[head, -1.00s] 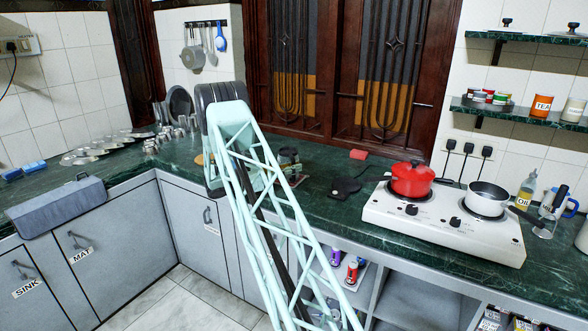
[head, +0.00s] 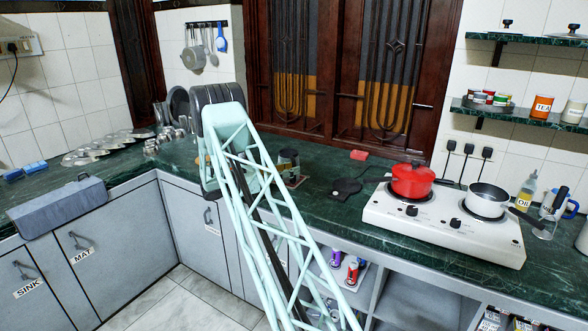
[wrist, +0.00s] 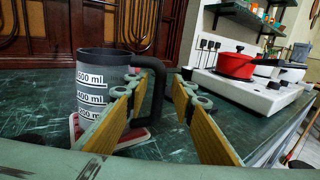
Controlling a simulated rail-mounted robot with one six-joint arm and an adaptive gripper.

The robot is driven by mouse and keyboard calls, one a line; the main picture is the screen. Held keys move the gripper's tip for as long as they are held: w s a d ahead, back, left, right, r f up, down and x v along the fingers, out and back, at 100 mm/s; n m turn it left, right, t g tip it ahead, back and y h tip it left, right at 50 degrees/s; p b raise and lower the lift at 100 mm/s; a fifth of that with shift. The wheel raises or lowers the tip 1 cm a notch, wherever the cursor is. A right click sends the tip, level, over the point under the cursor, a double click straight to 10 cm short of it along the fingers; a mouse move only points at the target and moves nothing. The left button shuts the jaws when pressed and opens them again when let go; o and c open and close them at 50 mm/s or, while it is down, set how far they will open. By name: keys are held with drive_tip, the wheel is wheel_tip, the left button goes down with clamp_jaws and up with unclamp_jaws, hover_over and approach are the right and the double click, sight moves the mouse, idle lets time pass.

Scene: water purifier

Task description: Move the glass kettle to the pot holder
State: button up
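The glass kettle (wrist: 92,85) is a grey cylinder with white volume marks and a black side handle (wrist: 158,95). In the head view the kettle (head: 289,160) stands upright on the counter, right of my arm. My gripper (wrist: 157,84) is open, with its yellow-lined fingers on either side of the handle in the wrist view. I cannot tell whether either finger touches the handle. A flat black item (head: 345,188), possibly the pot holder, lies between the kettle and the stove.
A white two-burner stove (head: 440,226) carries a red pot (head: 411,180) and a white saucepan (head: 487,199). A red-edged flat piece (wrist: 75,128) lies under or beside the kettle. The counter left of the stove is mostly clear.

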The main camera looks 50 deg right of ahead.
drive_tip(key=p+v, duration=0.2)
drive_tip(key=v, duration=0.8)
drive_tip(key=shift+w, duration=0.1)
drive_tip(key=shift+a+r, duration=0.1)
idle(0.4)
